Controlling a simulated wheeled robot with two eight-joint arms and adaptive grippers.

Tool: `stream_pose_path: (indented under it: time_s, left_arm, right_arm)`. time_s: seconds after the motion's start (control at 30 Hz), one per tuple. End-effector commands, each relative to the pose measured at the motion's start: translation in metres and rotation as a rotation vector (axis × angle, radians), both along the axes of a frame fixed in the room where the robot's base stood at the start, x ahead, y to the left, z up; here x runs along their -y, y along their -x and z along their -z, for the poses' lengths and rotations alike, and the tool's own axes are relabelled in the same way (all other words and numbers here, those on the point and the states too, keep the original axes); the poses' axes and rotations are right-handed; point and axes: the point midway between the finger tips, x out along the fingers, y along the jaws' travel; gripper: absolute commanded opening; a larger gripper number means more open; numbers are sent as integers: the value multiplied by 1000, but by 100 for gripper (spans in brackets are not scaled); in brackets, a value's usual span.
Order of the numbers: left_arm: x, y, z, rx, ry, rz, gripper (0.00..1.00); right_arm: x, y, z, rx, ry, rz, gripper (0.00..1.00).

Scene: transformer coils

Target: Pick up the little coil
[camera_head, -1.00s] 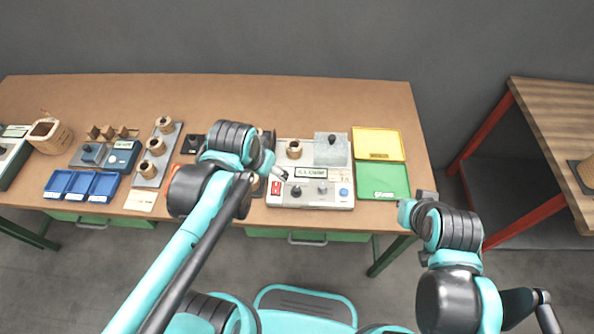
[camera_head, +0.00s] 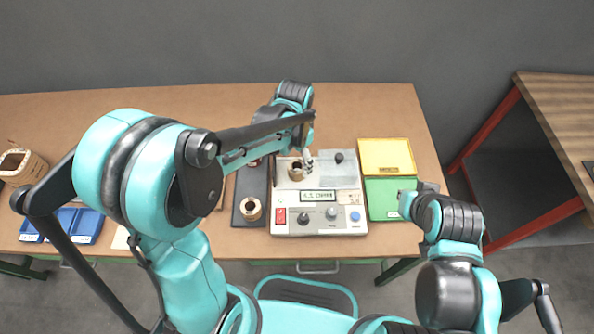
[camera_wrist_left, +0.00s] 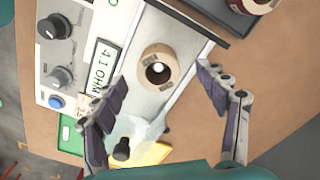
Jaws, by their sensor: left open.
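A little tan coil (camera_head: 296,172) with a dark centre hole stands upright on the upper left of the meter box (camera_head: 345,228). My left gripper (camera_head: 309,160) is just at the coil's right side in the head view. In the left wrist view, the coil (camera_wrist_left: 158,68) shows between the two spread fingers (camera_wrist_left: 160,78), with clear gaps on both sides; the gripper is open and empty. The meter's label reads "4.1 OHM" there. My right gripper (camera_head: 420,190) is near the table's front edge at right, its jaws too unclear to tell.
Another coil (camera_head: 251,208) sits on a dark tray left of the meter. A yellow tray (camera_head: 387,155) and a green tray (camera_head: 382,208) lie to its right. Blue bins (camera_head: 85,228) are partly hidden by my left arm. The table's back is clear.

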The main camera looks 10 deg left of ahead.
Motion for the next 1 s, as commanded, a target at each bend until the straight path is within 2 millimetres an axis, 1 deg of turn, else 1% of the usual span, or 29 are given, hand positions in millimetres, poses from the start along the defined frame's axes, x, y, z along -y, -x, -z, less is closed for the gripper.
stream_pose_path:
  time_s: [0.03,0.1,0.2,0.3,0.47,0.5,0.57,0.6,0.67,0.7,0.77,0.8,1.0]
  left_arm:
    - [2,0,12,0,0,1,73]
    - [4,0,24,0,0,0,73]
    - [3,0,37,1,1,-1,73]
    - [3,0,41,1,1,-1,73]
    - [3,0,39,1,1,-1,73]
    - [3,0,39,1,1,-1,63]
    - [3,0,39,1,1,-1,47]
    - [3,0,39,1,0,-1,36]
    - [3,0,39,1,1,-1,20]
    - [3,0,39,1,1,-1,16]
    - [3,0,39,1,0,-1,16]
    - [3,0,39,1,0,-1,11]
    - [3,0,38,1,0,-1,11]
  right_arm:
    - [0,0,8,0,0,0,0]
    - [0,0,16,0,0,0,0]
    - [0,0,21,0,0,0,0]
    - [0,0,22,0,0,0,0]
    - [0,0,20,0,0,0,0]
    - [0,0,20,0,0,0,0]
    - [0,0,20,0,0,0,0]
    - [0,0,20,0,0,0,0]
    - [0,0,20,0,0,0,0]
    - [0,0,20,0,0,0,0]
    - [0,0,20,0,0,0,0]
    - [0,0,20,0,0,0,0]
    - [0,0,20,0,0,0,0]
